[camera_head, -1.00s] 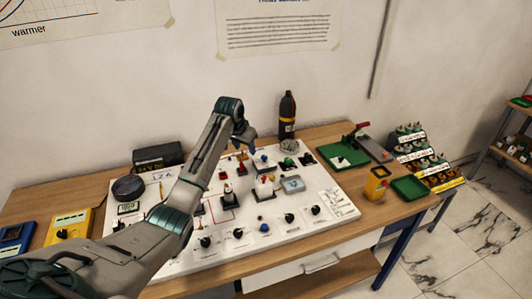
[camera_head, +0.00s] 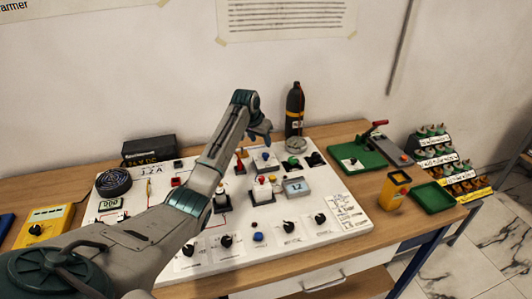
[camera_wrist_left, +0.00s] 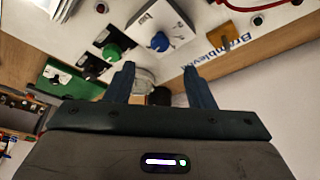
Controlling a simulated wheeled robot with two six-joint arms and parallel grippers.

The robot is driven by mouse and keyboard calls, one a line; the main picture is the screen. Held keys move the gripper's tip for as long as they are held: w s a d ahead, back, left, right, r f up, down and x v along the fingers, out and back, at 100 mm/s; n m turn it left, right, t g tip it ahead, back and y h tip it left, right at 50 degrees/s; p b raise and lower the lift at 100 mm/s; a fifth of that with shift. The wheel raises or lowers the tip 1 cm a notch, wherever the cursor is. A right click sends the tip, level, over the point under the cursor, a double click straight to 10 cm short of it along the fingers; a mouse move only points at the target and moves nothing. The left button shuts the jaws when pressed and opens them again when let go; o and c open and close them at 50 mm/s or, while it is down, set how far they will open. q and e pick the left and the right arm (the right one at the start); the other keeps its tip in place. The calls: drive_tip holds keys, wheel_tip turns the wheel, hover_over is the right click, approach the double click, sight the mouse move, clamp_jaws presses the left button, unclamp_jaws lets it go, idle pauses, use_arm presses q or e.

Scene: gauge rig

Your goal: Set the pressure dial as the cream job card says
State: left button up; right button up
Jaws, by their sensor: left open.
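The white panel (camera_head: 285,243) lies on the bench and carries several black knobs, including one at its front right (camera_head: 320,218). Their labels are too small to read, so I cannot tell which is the pressure dial. A pale printed card (camera_head: 345,210) lies at the panel's right end; I cannot tell if it is the cream job card. A round grey gauge-like piece (camera_head: 297,145) sits at the panel's back edge. My left gripper (camera_head: 262,133) is open and empty above the panel's back. In the wrist view its fingers (camera_wrist_left: 160,80) stand apart. My right gripper is not in view.
A green knob (camera_wrist_left: 112,52) and a blue knob (camera_wrist_left: 159,42) show near the left fingers. A dark bottle (camera_head: 295,110) stands behind the panel. A green plate with a red lever (camera_head: 357,158), a yellow box (camera_head: 396,188) and a green tray (camera_head: 434,196) stand at right.

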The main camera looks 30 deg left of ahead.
sight(265, 155)
use_arm(q)
drive_tip(key=p+x, duration=0.1)
drive_tip(key=x, duration=0.6)
drive_tip(key=shift+f+p, duration=0.3)
drive_tip(key=shift+p, duration=0.05)
drive_tip(key=shift+w+f, duration=0.1)
drive_tip(key=shift+f, duration=0.2)
drive_tip(key=c, duration=1)
